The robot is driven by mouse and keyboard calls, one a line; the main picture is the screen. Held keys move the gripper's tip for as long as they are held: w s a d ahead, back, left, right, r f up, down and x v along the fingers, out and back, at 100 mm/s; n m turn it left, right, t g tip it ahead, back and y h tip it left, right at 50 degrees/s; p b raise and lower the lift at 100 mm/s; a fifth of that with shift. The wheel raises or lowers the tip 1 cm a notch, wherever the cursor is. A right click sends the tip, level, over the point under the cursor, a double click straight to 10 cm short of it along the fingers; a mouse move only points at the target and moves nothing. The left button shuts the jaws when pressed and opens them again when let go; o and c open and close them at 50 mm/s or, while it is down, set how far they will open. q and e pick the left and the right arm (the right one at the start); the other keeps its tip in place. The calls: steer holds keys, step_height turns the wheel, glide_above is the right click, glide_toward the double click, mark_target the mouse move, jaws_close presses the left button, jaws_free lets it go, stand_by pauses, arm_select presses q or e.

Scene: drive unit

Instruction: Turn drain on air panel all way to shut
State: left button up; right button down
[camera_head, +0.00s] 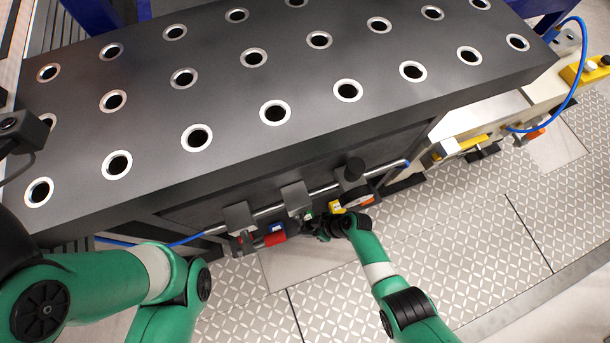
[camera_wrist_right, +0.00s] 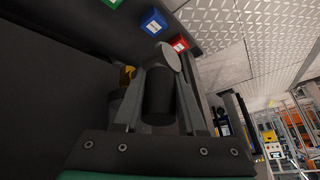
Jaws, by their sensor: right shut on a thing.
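The air panel hangs below the front edge of the dark table, with a grey pipe (camera_head: 267,207) along it, in the head view. My right gripper (camera_head: 318,229) is at the panel, just right of a red and blue part (camera_head: 273,235). In the right wrist view, my right gripper (camera_wrist_right: 160,72) is shut on a dark cylindrical handle (camera_wrist_right: 160,92) with a round grey end, one finger on each side. I cannot read any label on this handle. How far it is turned is unclear. My left arm shows at the lower left, but its gripper is out of view.
The dark table top (camera_head: 225,110) with rows of metal-rimmed holes overhangs the panel. Blue (camera_wrist_right: 153,22) and red (camera_wrist_right: 179,43) tags lie beyond the fingers. Patterned floor in front is free.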

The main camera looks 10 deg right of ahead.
steer(key=shift+d+f+y+b, duration=0.25)
steer(key=shift+f+y+b, duration=0.05)
steer(key=shift+y, duration=0.3)
steer(key=shift+d+f+y+b, duration=0.1)
steer(key=shift+d+y+b, duration=0.05)
steer(key=shift+y+b, duration=0.3)
steer(key=shift+y, duration=0.25)
steer(key=shift+r, duration=0.2)
steer(key=c, duration=0.5)
jaws_free()
steer(key=shift+r, duration=0.1)
